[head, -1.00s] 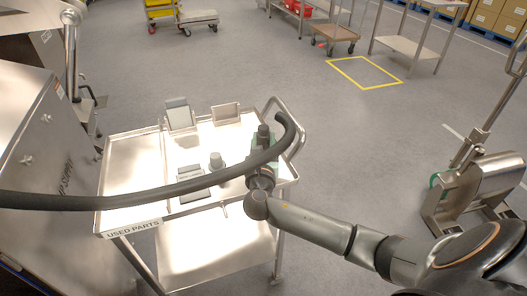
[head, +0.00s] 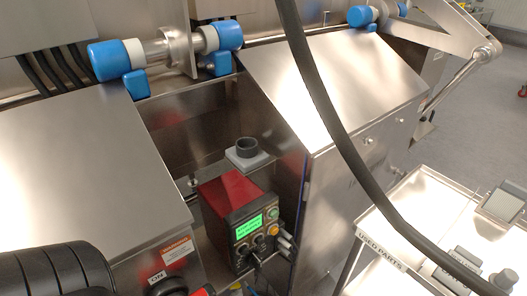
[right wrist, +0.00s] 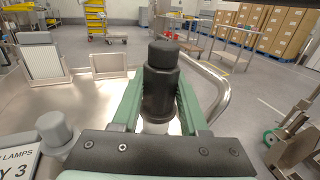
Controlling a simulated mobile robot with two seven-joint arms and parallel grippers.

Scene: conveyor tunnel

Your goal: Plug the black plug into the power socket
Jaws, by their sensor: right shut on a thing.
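My right gripper (right wrist: 160,98) shows in the right wrist view, its green fingers shut on a black stepped cylindrical piece (right wrist: 160,72). The piece stands upright between the fingers, with a pale part below it; I cannot tell for sure that it is the black plug. In the head view, a control box (head: 242,225) with a red top and lit green screen sits in the recess, with cables at its lower front. Behind it, a dark round collar (head: 247,147) sits on a pale square plate; I cannot tell whether this is the power socket. My left gripper is out of view.
A thick black hose (head: 340,130) crosses the head view before the steel housing (head: 330,85). The "USED PARTS" cart (head: 420,232) is at the lower right, bearing a grey knobbed piece (head: 503,280). Steel walls bound the recess (head: 185,125).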

